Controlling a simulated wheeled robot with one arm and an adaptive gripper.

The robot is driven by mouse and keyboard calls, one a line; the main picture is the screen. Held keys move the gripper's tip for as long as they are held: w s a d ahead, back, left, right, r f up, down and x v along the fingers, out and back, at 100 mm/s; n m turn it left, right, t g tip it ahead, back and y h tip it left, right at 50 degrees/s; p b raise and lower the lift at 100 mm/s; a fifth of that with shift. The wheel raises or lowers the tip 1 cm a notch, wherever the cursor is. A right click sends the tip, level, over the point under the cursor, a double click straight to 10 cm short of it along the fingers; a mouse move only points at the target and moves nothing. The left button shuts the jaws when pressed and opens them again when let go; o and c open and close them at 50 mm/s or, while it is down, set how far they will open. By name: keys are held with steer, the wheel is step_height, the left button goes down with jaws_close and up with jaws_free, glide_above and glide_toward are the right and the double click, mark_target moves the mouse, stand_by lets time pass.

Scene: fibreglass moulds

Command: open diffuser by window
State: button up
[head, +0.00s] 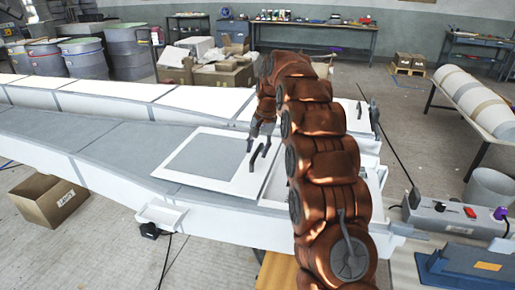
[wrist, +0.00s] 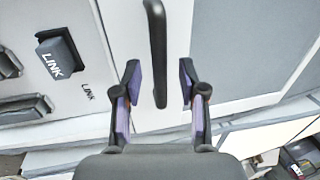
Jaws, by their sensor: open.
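A white-framed panel with a grey middle (head: 205,158) lies on the long white and grey body (head: 95,147); I take it for the diffuser's cover. A dark bar handle (head: 253,159) stands at its right side. In the wrist view the black handle (wrist: 156,45) runs down between my fingers, with gaps on both sides. My gripper (head: 261,137) is open and hangs over the panel's right edge, close to the handle; it also shows in the wrist view (wrist: 159,82). Whether any finger touches the handle is unclear. No window is in view.
A control box (head: 440,214) stands at the right, beside a blue case (head: 462,268). A rolled sheet (head: 475,100) lies on a bench.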

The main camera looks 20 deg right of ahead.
step_height(320, 180, up, 7)
steer(key=d, duration=0.1)
steer(key=shift+s+r, duration=0.15)
steer(key=shift+s, duration=0.25)
stand_by(0.3)
stand_by(0.5)
steer(key=s+a+n+g, duration=0.1)
steer(key=s+a, duration=0.2)
steer(key=s, duration=0.3)
steer(key=s+a+r+n, duration=0.1)
steer(key=s+a, duration=0.2)
steer(key=s, duration=0.4)
steer(key=s+a+n+g, duration=0.1)
steer(key=s+a+n, duration=0.15)
steer(key=s, duration=0.35)
steer(key=s+f+n, duration=0.1)
steer(key=s+f, duration=0.2)
steer(key=s, duration=0.7)
steer(key=s+a+f+n+h, duration=0.1)
steer(key=s+f, duration=0.3)
steer(key=s, duration=0.6)
steer(key=s+a+f+n+g, duration=0.1)
steer(key=s+f, duration=0.2)
steer(key=s, duration=0.6)
steer(key=shift+s+f+h, duration=0.4)
